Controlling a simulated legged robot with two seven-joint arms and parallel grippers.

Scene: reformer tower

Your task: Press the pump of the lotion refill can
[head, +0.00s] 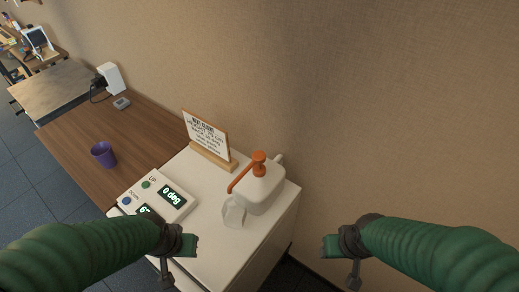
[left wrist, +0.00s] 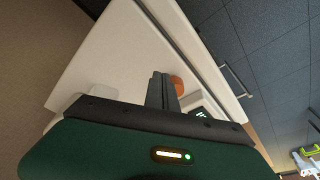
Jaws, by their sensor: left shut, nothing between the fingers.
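The lotion refill can (head: 265,193) is a white jug with a handle, standing on a white cabinet top (head: 210,240). Its orange pump (head: 259,163) stands up from the top, with a spout pointing to the lower left. A clear cup (head: 234,211) stands beside the can, below the spout. My left gripper (head: 190,245) is shut and empty, in front and to the left of the can, apart from it. In the left wrist view its fingers (left wrist: 160,91) partly cover an orange part, probably the pump (left wrist: 177,85). My right gripper (head: 332,247) looks shut and empty, right of the cabinet.
A control box (head: 160,197) with a "0 deg" display and buttons sits left of the can. A sign on a wooden stand (head: 208,140) is behind. A purple cup (head: 103,154) stands on the brown table (head: 75,145). The wall (head: 400,120) is close behind the can.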

